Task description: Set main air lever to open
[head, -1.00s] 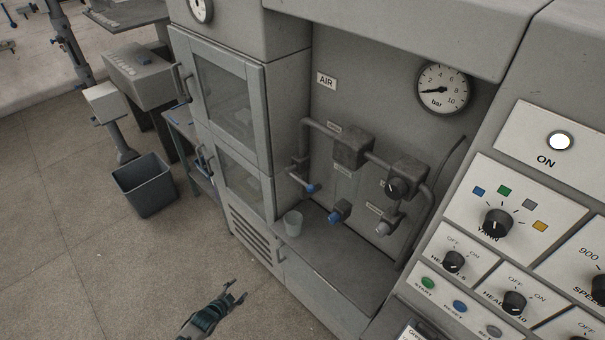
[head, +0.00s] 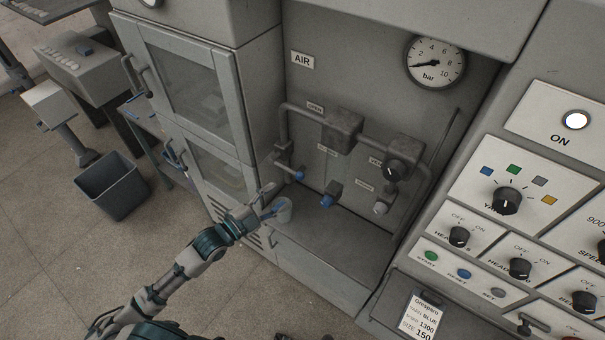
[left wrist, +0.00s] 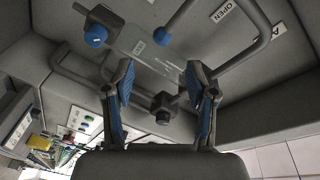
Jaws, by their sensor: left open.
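The air lever (head: 297,174) is a small handle with a blue tip on the valve at the left of the pipework, below an OPEN label (head: 315,107). In the left wrist view a blue-tipped handle (left wrist: 163,36) shows beyond the fingers, with an OPEN label (left wrist: 222,11) at the top. My left gripper (head: 274,198) is open and empty, in front of the recess, below and left of the lever and apart from it. Its two blue-padded fingers (left wrist: 160,80) are spread in the wrist view.
A blue knob (head: 329,198) and a black knob (head: 391,171) hang to the right. A pressure gauge (head: 435,62) is above. Cabinet doors (head: 185,85) with handles stand left.

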